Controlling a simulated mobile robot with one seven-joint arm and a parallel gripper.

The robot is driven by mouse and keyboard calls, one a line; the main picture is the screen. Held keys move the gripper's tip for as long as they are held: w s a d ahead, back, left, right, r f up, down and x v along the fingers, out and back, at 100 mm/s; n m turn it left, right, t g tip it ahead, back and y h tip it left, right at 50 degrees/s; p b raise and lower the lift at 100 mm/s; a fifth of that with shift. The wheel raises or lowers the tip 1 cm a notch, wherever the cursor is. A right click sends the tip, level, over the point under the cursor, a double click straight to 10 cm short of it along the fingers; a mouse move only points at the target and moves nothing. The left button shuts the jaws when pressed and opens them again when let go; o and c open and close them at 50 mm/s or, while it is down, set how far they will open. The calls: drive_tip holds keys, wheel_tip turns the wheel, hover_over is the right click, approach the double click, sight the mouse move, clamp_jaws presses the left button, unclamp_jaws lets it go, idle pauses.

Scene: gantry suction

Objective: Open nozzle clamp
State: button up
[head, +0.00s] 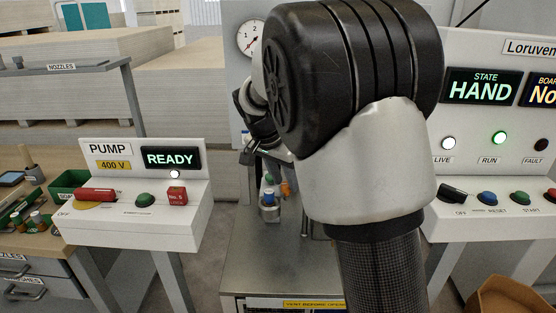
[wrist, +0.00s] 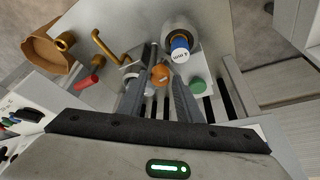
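In the wrist view my gripper (wrist: 160,88) points down at a small light-coloured fixture, its two dark fingers apart with a gap between them. A round orange knob (wrist: 160,74) shows between the fingers; I cannot tell whether it is level with the tips or beyond them. A blue cap with a white label (wrist: 180,48) sits on a metal cylinder to the right. A green knob (wrist: 198,85), a bent brass lever (wrist: 105,46) and a red handle (wrist: 88,82) are close by. I cannot tell which part is the nozzle clamp. In the head view my arm hides most of this fixture.
The pump box (head: 140,212), reading READY, stands on the left. A control panel (head: 490,150), reading HAND, stands on the right. A metal table (head: 262,265) lies between them. A brown open bin (head: 500,295) is at lower right. Stacked boards fill the back.

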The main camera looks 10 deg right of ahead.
drive_tip(key=p+v, duration=0.2)
drive_tip(key=v, duration=1.4)
drive_tip(key=shift+s+a+r, duration=0.15)
drive_tip(key=shift+r, duration=0.2)
